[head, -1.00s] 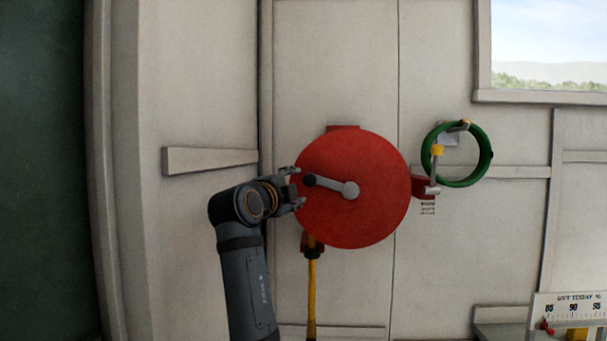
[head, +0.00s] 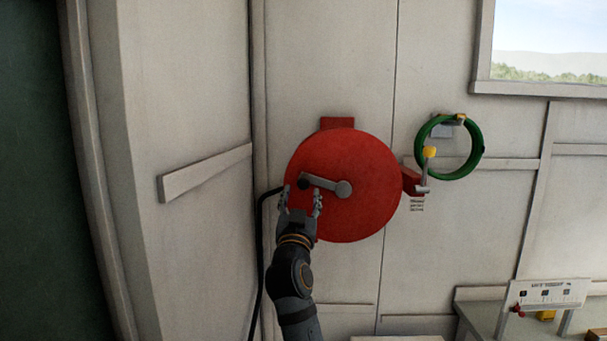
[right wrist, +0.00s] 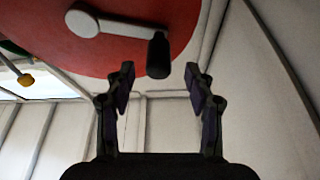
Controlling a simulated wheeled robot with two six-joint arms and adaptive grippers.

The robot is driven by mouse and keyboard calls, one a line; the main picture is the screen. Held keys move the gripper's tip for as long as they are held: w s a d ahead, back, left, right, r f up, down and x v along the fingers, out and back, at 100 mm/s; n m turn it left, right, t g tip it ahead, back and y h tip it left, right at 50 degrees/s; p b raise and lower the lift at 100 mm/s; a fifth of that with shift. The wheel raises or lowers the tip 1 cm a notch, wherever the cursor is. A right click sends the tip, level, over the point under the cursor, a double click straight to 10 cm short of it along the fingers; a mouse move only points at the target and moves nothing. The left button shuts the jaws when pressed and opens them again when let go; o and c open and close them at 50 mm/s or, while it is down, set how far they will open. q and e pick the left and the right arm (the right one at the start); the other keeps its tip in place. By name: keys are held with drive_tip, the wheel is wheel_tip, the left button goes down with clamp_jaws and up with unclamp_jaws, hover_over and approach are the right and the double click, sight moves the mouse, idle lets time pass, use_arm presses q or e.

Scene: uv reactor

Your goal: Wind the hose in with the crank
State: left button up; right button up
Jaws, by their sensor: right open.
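The red reel disc (head: 360,210) is on the pale wall in the head view. Its grey crank arm (head: 325,185) points left from the hub and ends in a black handle (head: 303,183). The handle also shows in the right wrist view (right wrist: 158,55). My right gripper (head: 302,194) is open, just below the handle; in the wrist view the handle is in line with the gap between its fingertips (right wrist: 158,76), not clasped. A black hose or cable (head: 259,250) leaves the reel's left side and hangs down. My left gripper is out of view.
A lever with a yellow knob (head: 429,152) is on a red bracket (head: 411,181) right of the disc, near a green ring (head: 476,148) on the wall. A bench with a scale panel (head: 550,294) is at lower right. A wall rail (head: 205,172) is at left.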

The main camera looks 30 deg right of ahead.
sight(305, 173)
drive_tip(key=p+x, duration=0.2)
drive_tip(key=x, duration=0.3)
drive_tip(key=shift+w+d+r, duration=0.1)
drive_tip(key=shift+d+r, duration=0.15)
drive_tip(key=shift+w+d+p, duration=0.25)
drive_tip(key=shift+w+p, duration=0.2)
drive_tip(key=shift+w, duration=0.1)
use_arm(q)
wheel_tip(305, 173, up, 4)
use_arm(e)
clamp_jaws()
